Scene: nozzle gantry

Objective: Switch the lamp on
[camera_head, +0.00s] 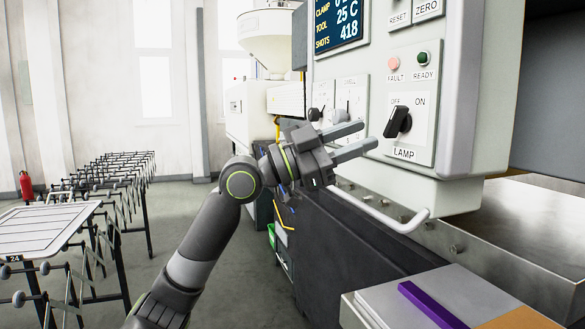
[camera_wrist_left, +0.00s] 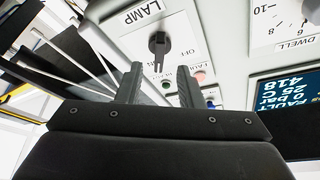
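The lamp switch (camera_head: 398,122) is a black rotary knob on a white plate marked LAMP, with OFF at upper left and ON at upper right. Its upper end leans toward the area under the OFF and ON labels; I cannot tell exactly which it points at. My left gripper (camera_head: 368,136) is open and empty, its two fingers apart and pointing at the plate, just left of the knob. In the left wrist view the knob (camera_wrist_left: 158,46) appears beyond the gap between the fingertips (camera_wrist_left: 158,74), apart from them. My right gripper is not in view.
The grey control box (camera_head: 465,95) carries a display (camera_head: 338,22), FAULT (camera_head: 393,63) and READY (camera_head: 423,58) lights, and other knobs. A white rail (camera_head: 385,215) runs below it. A purple bar (camera_head: 428,305) lies on a surface at lower right.

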